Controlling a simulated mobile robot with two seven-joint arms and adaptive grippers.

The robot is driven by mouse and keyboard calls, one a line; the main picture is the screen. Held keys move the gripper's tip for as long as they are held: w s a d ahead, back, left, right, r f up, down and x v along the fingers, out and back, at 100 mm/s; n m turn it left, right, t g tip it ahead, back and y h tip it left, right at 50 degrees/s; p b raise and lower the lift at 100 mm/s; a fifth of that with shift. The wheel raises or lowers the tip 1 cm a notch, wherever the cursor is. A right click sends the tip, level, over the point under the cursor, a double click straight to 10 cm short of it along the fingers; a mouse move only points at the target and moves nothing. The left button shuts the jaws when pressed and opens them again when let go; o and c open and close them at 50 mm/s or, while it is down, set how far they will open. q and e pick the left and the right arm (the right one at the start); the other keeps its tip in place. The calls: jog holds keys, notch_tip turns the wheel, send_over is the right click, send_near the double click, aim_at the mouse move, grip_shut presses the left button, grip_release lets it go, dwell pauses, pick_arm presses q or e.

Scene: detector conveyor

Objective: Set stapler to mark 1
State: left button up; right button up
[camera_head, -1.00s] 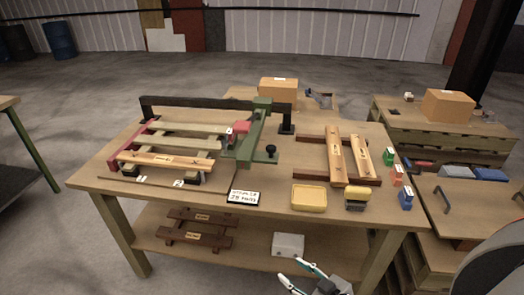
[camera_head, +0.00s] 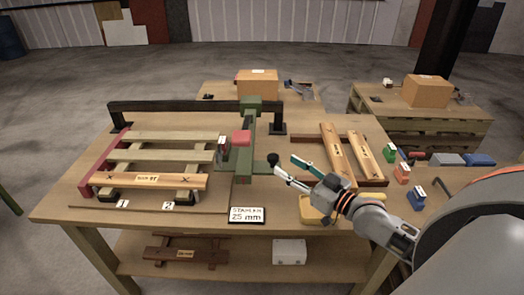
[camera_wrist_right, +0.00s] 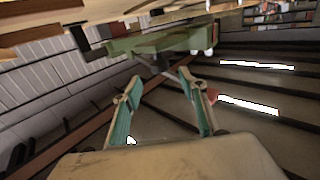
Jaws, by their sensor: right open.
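The stapler is a green carriage (camera_head: 246,150) with a red block (camera_head: 241,137) on it and a black knob (camera_head: 273,159) on its right side. It stands at the right end of the pallet (camera_head: 165,156), by the black rail. Mark 1 (camera_head: 122,204) and mark 2 (camera_head: 168,206) are white tags at the front left, both left of the stapler. My right gripper (camera_head: 284,165) is open, its fingertips just right of the knob; contact cannot be told. In the wrist view its fingers (camera_wrist_right: 160,76) are spread below green stapler parts (camera_wrist_right: 160,42). My left gripper is not in view.
A sign reading "STAPLER 25 mm" (camera_head: 246,215) stands at the front edge. The black rail (camera_head: 190,106) runs behind the pallet. Wooden boards (camera_head: 338,155) lie right of the stapler. A yellow tray (camera_head: 313,211) is partly hidden under my gripper. Coloured blocks stand farther right.

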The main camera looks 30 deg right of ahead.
aim_at(277, 159)
jog(key=shift+w+r, duration=0.15)
jog(key=shift+w, duration=0.15)
jog(key=shift+x, duration=3.3)
jog(key=shift+a, duration=0.1)
grip_shut()
